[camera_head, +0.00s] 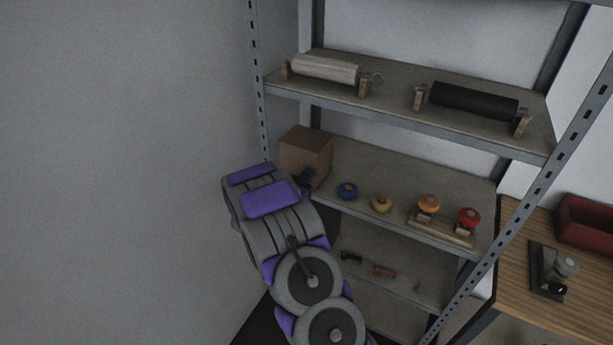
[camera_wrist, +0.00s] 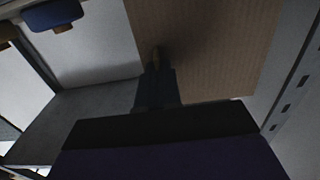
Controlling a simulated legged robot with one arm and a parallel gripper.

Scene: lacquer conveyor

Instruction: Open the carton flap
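The carton (camera_head: 305,154) is a closed-looking brown box at the left end of the middle shelf. Its brown cardboard face (camera_wrist: 215,40) fills the upper middle of the wrist view. My gripper (camera_head: 307,180) is dark and sits at the carton's lower right front, partly hidden by my grey and purple arm. In the wrist view the dark fingers of my gripper (camera_wrist: 156,68) point at the cardboard, near its left edge. They look close together, but I cannot tell whether they are open or shut, or touching the carton. No raised flap shows.
Blue (camera_head: 347,191), yellow (camera_head: 381,203), orange (camera_head: 428,204) and red (camera_head: 468,218) knobs stand right of the carton. Rollers (camera_head: 472,101) lie on the shelf above. A metal upright (camera_head: 262,120) and wall are close on the left. A wooden table (camera_head: 540,315) is at right.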

